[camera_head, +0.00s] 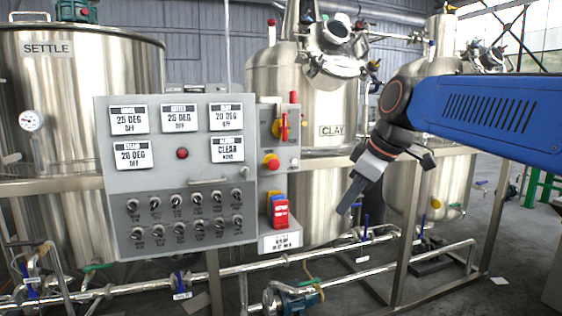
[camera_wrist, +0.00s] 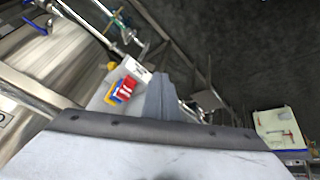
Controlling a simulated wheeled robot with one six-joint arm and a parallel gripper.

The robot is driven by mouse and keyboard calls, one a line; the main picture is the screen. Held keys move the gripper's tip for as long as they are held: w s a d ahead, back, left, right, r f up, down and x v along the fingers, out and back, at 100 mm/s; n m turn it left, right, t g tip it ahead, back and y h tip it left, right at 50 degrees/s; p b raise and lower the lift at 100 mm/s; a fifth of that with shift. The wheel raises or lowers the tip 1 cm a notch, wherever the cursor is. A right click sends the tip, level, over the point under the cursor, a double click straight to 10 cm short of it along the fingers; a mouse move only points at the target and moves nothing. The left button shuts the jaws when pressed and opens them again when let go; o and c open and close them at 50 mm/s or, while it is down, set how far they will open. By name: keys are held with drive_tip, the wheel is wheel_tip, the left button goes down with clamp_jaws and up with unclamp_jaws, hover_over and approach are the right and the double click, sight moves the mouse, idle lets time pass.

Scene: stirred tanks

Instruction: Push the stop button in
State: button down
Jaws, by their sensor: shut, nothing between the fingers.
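The stop button (camera_head: 271,161) is a red mushroom head on a yellow base, on the narrow grey box to the right of the main control panel. In the head view it stands out from the box face, and how far in it sits cannot be told. My gripper (camera_head: 346,207) is shut and empty, to the right of and lower than the button, apart from it and pointing down and left. In the wrist view the shut fingers (camera_wrist: 160,88) point up the picture. I cannot make out the button there.
A red rotary switch (camera_head: 284,127) on a yellow plate sits above the button. Red, yellow and blue tags (camera_head: 280,212) hang below it, also in the wrist view (camera_wrist: 126,88). The control panel (camera_head: 180,180) is left; the CLAY tank (camera_head: 330,180) and pipes stand behind.

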sight(273, 164)
drive_tip(key=w+a+r+n+y, duration=0.1)
drive_tip(key=w+a+r+n, duration=0.2)
drive_tip(key=w+r, duration=0.3)
drive_tip(key=w+a+r+n+y, duration=0.1)
drive_tip(key=w+a+r+n, duration=0.3)
drive_tip(key=w+r, duration=0.3)
drive_tip(key=shift+w+a+n+y, duration=0.15)
drive_tip(key=shift+w+n+y, duration=0.15)
drive_tip(key=shift+n, duration=0.6)
drive_tip(key=shift+w+a+f, duration=0.95)
drive_tip(key=shift+w+f, duration=0.3)
drive_tip(key=shift+f, duration=0.1)
drive_tip(key=shift+w+a+f, duration=0.9)
drive_tip(key=shift+w+f, duration=0.35)
drive_tip(key=shift+f, duration=0.05)
drive_tip(key=shift+w+a+f, duration=0.95)
drive_tip(key=shift+w+f, duration=0.3)
drive_tip(key=shift+f, duration=0.1)
drive_tip(key=shift+w, duration=0.1)
